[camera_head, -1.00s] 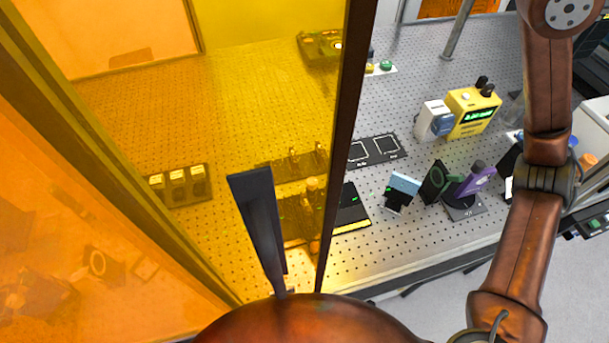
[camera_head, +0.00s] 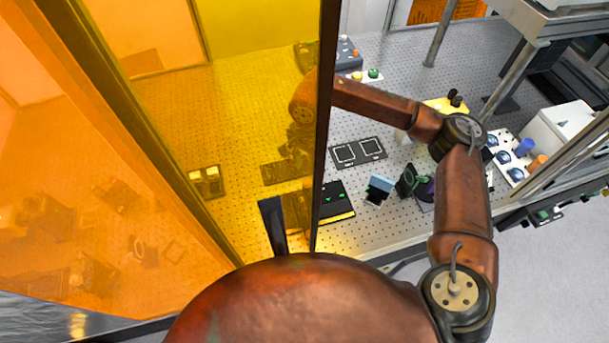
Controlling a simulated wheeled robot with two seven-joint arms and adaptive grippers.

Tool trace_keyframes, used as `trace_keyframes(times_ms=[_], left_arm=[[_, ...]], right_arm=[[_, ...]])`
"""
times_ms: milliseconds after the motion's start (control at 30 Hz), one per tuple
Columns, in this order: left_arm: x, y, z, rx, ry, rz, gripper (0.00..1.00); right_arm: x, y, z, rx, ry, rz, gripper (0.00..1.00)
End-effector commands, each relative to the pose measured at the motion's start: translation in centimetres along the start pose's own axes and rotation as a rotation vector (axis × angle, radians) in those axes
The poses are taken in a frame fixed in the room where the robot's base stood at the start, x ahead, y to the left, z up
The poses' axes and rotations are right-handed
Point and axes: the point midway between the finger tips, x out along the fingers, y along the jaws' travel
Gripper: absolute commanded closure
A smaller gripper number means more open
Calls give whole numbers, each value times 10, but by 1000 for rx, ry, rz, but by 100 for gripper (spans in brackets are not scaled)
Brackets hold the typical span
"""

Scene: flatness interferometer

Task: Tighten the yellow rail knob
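My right arm reaches in from the right and passes behind the amber panel (camera_head: 255,90). My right gripper (camera_head: 302,143) shows only dimly through that panel, pointing down over the bench near a low dark mount (camera_head: 285,172). Its fingers blend into the dark parts there, so I cannot see whether they are open or shut, or whether they touch anything. I cannot make out the yellow rail knob; the amber tint and my gripper obscure that area. My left gripper is not in view.
The perforated bench (camera_head: 400,80) holds a black outlined plate (camera_head: 358,152), a black box with green lights (camera_head: 336,203) and a light-blue-faced part (camera_head: 379,188). A yellow device (camera_head: 440,103) is partly behind my arm. The panel's dark upright edge (camera_head: 325,110) stands close to my forearm.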

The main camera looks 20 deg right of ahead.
Motion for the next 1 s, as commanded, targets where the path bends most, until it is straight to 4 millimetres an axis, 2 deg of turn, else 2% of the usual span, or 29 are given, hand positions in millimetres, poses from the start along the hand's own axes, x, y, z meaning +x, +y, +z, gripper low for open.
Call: trace_keyframes(times_ms=[300,433,600,833,1000], left_arm=[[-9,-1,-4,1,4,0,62],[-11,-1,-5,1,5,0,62],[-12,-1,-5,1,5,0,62],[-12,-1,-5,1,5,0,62],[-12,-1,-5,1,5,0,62]], right_arm=[[48,0,1,1,-4,-1,61],[62,-1,1,2,-4,-3,61],[70,-1,1,2,-3,-3,61],[70,-2,1,2,-3,-4,62],[70,-2,1,3,-2,-4,74]])
